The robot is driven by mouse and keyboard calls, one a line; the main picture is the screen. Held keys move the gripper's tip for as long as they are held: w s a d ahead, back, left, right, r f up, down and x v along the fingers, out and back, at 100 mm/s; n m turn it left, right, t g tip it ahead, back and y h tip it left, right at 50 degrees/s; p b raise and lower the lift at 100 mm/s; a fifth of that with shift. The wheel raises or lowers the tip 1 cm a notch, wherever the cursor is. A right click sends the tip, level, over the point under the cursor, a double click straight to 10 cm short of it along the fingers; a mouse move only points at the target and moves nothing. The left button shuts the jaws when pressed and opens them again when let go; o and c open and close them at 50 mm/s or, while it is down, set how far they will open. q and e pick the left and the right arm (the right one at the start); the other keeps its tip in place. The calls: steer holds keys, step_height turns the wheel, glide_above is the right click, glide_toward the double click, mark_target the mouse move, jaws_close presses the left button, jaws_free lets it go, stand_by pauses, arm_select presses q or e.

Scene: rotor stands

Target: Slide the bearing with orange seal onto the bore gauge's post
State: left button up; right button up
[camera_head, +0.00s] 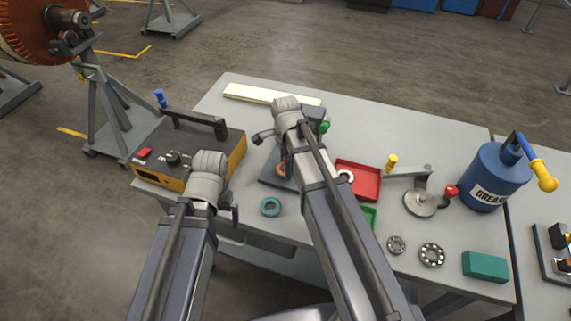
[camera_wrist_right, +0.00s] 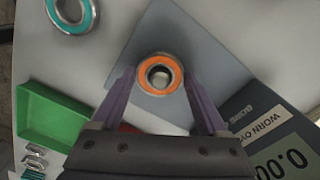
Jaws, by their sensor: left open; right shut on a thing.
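The bearing with orange seal (camera_wrist_right: 160,74) sits between the fingertips of my right gripper (camera_wrist_right: 160,80), which is shut on it. The bore gauge's post (camera_wrist_right: 159,75) shows as a grey cylinder inside the bearing's bore. The ring appears around or just above the post; its height cannot be told. The gauge's grey base plate (camera_wrist_right: 195,45) lies beneath, with its display (camera_wrist_right: 285,160) at lower right. In the head view my right arm hides most of the gauge, and a bit of orange (camera_head: 281,170) shows beside it. My left gripper (camera_head: 232,213) is open, near the table's front edge.
A teal-sealed bearing (camera_head: 270,206) lies left of my right arm. A yellow-black instrument (camera_head: 190,150) stands at left. A red tray (camera_head: 372,183), green tray (camera_head: 369,218), two bare bearings (camera_head: 397,245) (camera_head: 432,255), teal block (camera_head: 485,266) and grease can (camera_head: 492,178) are right.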

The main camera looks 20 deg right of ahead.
stand_by(0.3)
steer(key=o, duration=1.2)
steer(key=shift+c, duration=0.2)
steer(key=shift+r+p, duration=4.5)
steer(key=shift+p, duration=0.05)
steer(key=shift+f, duration=0.2)
step_height(320, 180, down, 6)
steer(key=b, duration=0.6)
steer(key=shift+r, duration=0.1)
